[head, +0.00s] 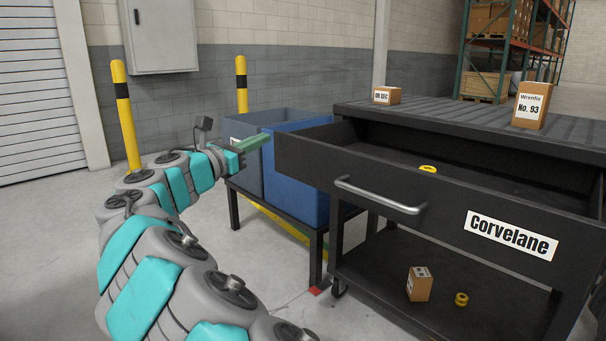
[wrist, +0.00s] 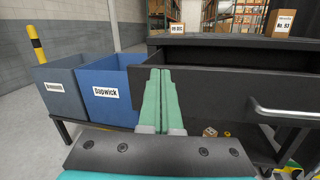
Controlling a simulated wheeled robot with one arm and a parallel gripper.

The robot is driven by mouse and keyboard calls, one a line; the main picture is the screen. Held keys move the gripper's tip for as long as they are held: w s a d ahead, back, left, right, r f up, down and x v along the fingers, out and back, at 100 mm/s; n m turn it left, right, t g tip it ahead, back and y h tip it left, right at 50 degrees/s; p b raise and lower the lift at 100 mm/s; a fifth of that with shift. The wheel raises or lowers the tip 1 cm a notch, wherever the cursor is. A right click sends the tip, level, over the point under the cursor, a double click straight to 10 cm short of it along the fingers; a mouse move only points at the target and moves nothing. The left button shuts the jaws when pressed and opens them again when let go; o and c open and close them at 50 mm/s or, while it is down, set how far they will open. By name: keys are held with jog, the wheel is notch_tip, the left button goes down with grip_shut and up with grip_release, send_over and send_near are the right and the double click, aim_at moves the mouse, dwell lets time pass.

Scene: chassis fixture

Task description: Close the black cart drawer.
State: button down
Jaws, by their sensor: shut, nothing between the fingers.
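The black cart drawer (head: 325,174) is pulled out from the black cart (head: 364,111), with a silver bar handle (head: 380,197) and a white "Corvelane" label (head: 511,235) on its front. A yellow ring (head: 428,169) shows inside it. My gripper (head: 261,140) has its green fingers shut and empty, near the left end of the drawer front. In the wrist view the fingers (wrist: 159,85) overlap the left end of the drawer front (wrist: 215,90), and the handle (wrist: 285,112) is off to the right. I cannot tell whether the fingers touch the drawer.
A blue bin (head: 297,181) and a grey bin (head: 246,165) stand on a low table left of the cart. Boxes (head: 387,95) (head: 531,106) sit on the cart top. A box (head: 419,285) and yellow ring (head: 461,299) lie on its lower shelf. Yellow posts (head: 125,115) stand behind.

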jog(key=s+a+f+m+g+h, duration=0.1)
jog(key=s+f+g+h, duration=0.15)
jog(key=s+f, duration=0.4)
jog(key=g+b, duration=0.1)
jog(key=b, duration=0.1)
send_near(314, 163)
jog(key=shift+y, duration=0.35)
jog(key=x, duration=0.6)
jog(key=shift+w+d+r, duration=0.2)
jog(key=shift+w+d, duration=0.05)
jog(key=shift+d, duration=0.1)
